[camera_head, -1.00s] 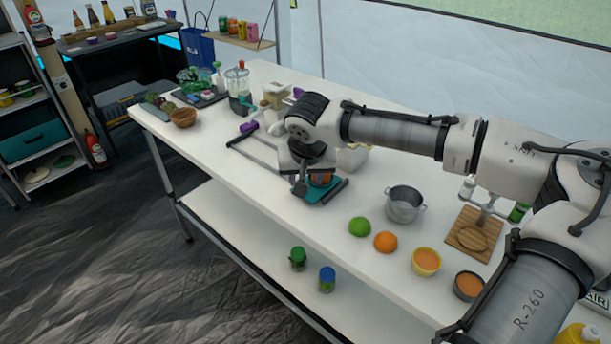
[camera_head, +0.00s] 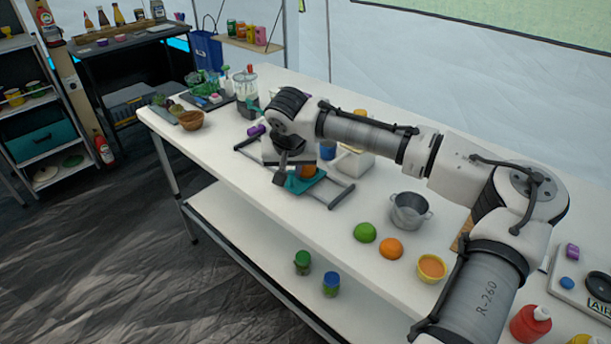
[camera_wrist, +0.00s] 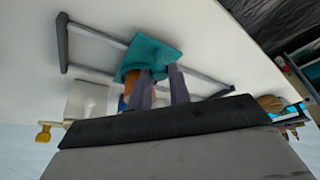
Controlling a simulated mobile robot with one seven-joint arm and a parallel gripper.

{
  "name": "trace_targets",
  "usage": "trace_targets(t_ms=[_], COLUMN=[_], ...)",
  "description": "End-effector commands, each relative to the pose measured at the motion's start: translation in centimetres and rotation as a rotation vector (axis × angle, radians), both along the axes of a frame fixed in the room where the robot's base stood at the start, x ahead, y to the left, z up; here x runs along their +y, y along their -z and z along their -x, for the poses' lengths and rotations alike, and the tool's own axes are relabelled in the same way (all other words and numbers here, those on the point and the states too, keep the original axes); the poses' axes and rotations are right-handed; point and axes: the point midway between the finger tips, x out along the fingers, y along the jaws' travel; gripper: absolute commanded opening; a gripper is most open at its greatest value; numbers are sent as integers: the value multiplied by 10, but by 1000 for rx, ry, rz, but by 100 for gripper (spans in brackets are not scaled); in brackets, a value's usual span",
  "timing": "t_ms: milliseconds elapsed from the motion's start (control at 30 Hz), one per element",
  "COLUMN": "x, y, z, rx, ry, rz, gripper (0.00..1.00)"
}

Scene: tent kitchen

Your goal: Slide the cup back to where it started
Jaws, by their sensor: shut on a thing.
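An orange cup (camera_head: 308,171) stands at a teal sliding plate (camera_head: 303,184) on a grey two-rail frame (camera_head: 340,194) on the white table. My gripper (camera_head: 295,172) is low over the plate, beside the cup. In the wrist view, my gripper's fingers (camera_wrist: 162,72) reach down to the teal plate (camera_wrist: 165,52) and are shut on a teal part of it. The orange cup (camera_wrist: 129,89) shows only partly, left of the fingers. The rail frame (camera_wrist: 85,32) runs out on both sides of the plate. The exact grip is partly hidden.
A metal pot (camera_head: 409,211), a green fruit (camera_head: 365,232), an orange (camera_head: 391,248) and a yellow bowl (camera_head: 432,268) stand to the right. A wooden bowl (camera_head: 191,120) and a blender (camera_head: 246,92) stand to the left. A white container (camera_head: 355,163) is behind the rail frame.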

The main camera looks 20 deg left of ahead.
Motion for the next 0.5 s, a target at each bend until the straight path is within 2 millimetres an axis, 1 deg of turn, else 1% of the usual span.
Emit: trace_targets(t_ms=[33, 167, 500], x=[8, 17, 18], y=[-3, -2, -1], z=[-3, -7, -9], rx=[-1, -3, -2], ry=[-1, 2, 7], rz=[-5, -1, 2], gripper=[0, 0, 0])
